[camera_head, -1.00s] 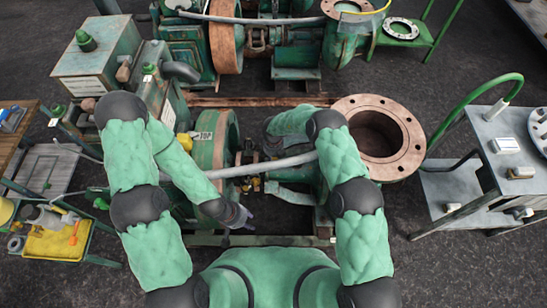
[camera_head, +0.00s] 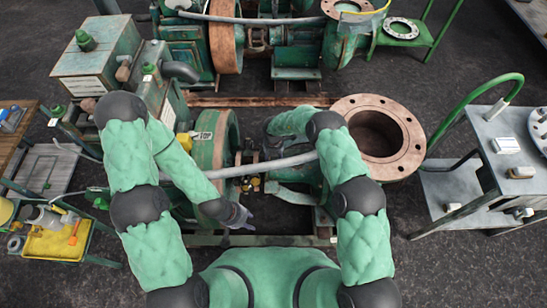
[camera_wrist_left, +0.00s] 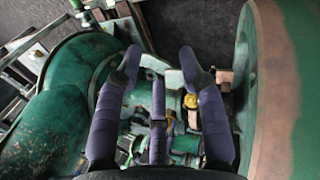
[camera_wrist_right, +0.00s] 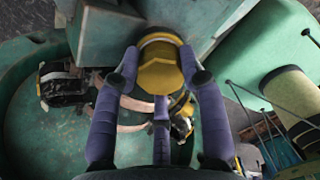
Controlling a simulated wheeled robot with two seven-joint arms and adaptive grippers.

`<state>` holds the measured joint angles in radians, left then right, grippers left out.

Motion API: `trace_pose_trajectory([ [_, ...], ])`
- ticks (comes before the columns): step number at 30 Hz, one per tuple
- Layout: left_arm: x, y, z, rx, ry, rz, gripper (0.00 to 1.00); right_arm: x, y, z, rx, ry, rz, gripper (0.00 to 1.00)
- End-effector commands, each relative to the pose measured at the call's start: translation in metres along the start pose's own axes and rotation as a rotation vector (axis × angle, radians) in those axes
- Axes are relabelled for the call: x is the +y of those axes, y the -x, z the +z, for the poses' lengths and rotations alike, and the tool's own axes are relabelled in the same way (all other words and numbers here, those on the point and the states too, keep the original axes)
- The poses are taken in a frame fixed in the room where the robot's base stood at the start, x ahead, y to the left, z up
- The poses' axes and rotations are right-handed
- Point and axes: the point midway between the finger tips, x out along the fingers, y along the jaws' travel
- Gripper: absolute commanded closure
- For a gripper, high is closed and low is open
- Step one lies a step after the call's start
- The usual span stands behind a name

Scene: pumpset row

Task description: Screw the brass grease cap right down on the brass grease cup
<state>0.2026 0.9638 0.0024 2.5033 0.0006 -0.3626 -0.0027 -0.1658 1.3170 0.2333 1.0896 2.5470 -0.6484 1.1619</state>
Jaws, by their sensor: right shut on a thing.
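The round brass grease cap (camera_wrist_right: 160,70) sits between the fingertips of my right gripper (camera_wrist_right: 162,72) in the right wrist view. That gripper is shut on it. A pale ring shows at the cap's far end. I cannot tell the brass grease cup apart from the cap there, nor whether the two are engaged. In the head view my right gripper is hidden by its own arm and the pump. My left gripper (camera_head: 240,215) is beside the green pump set. In the left wrist view its fingers (camera_wrist_left: 160,62) are spread, with nothing between them.
Small brass fittings (camera_head: 250,184) show at the shaft, below a grey hose (camera_head: 265,168). A large rusty flange (camera_head: 405,130) stands right of my right arm. A grey trolley (camera_head: 510,170) is at the right; a yellow tray (camera_head: 55,243) of parts is at the left.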

Motion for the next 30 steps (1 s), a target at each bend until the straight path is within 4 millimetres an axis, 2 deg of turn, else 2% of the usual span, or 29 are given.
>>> trace_pose_trajectory([
  [1, -0.0002, -0.0005, 0.0, 0.0, 0.0, 0.0, 0.6, -0.0027, -0.0046, -0.0032, 0.006, -0.021, -0.005, 0.92],
  [13, -0.0002, -0.0005, 0.0, 0.0, 0.0, 0.0, 0.6, -0.003, -0.0049, -0.0037, 0.007, -0.062, -0.006, 0.92],
  [21, -0.0003, -0.001, 0.0, 0.0, 0.0, 0.0, 0.6, -0.0033, -0.0057, -0.0038, 0.007, -0.344, -0.008, 0.92],
  [22, -0.0003, -0.001, 0.0, 0.0, 0.0, 0.0, 0.6, -0.0034, -0.0057, -0.0038, 0.007, -0.36, -0.008, 0.56],
  [24, -0.0003, -0.0009, 0.0, 0.0, 0.0, 0.0, 0.6, -0.0033, -0.0055, -0.0036, 0.007, -0.353, -0.008, 0.36],
  [25, -0.0003, -0.0009, -0.0001, 0.0, 0.0, 0.0, 0.6, -0.0031, -0.0051, -0.0034, 0.006, -0.353, -0.007, 0.31],
  [30, -0.0003, -0.0007, 0.0, 0.0, 0.0, 0.0, 0.6, -0.0018, -0.0032, -0.0018, 0.004, -0.351, -0.004, 0.31],
])
